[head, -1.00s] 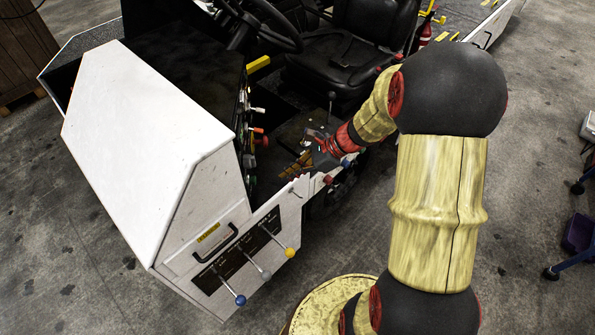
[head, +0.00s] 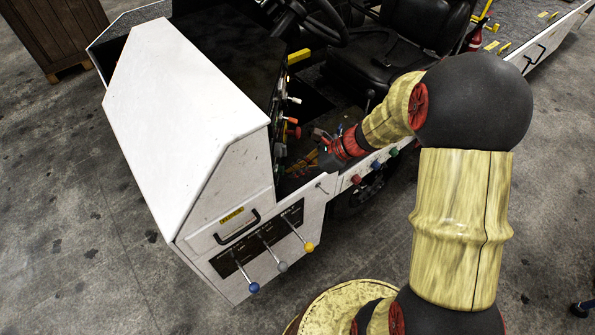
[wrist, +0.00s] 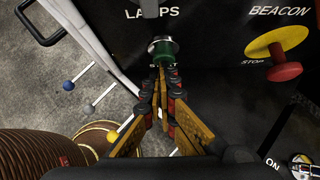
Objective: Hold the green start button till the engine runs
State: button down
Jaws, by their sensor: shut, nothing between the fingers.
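The green start button (wrist: 163,52) sits on a dark panel in the wrist view, in a pale metal collar. The label under it is partly covered by my fingertips. My gripper (wrist: 160,80) is shut and empty, its tips together just below the button and overlapping its lower edge in the picture. I cannot tell whether they touch it or whether it is pressed in. In the head view my gripper (head: 318,158) reaches into the driver's space beside the dash; the green button cannot be made out there.
A red stop knob on a yellow base (wrist: 278,60) is right of the button. Coloured levers (head: 291,128) stick out from the dash near my gripper. Three ball-ended levers (head: 272,253) are on the white side panel. The black seat (head: 410,55) is behind my arm.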

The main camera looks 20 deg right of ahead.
jog(key=shift+w+a+r, duration=0.1)
jog(key=shift+w+a, duration=0.25)
jog(key=shift+a, duration=0.35)
jog(key=shift+d, duration=0.1)
dwell(0.6)
jog(key=shift+s+d+p, duration=0.1)
jog(key=shift+d+p, duration=0.1)
jog(key=shift+p, duration=0.1)
jog(key=f+p+v, duration=0.1)
jog(key=v, duration=0.5)
jog(key=s+d+f+p+v, duration=0.1)
jog(key=p+v, duration=0.1)
jog(key=v, duration=0.4)
jog(key=shift+d+r, duration=0.2)
jog(key=shift+d, duration=0.25)
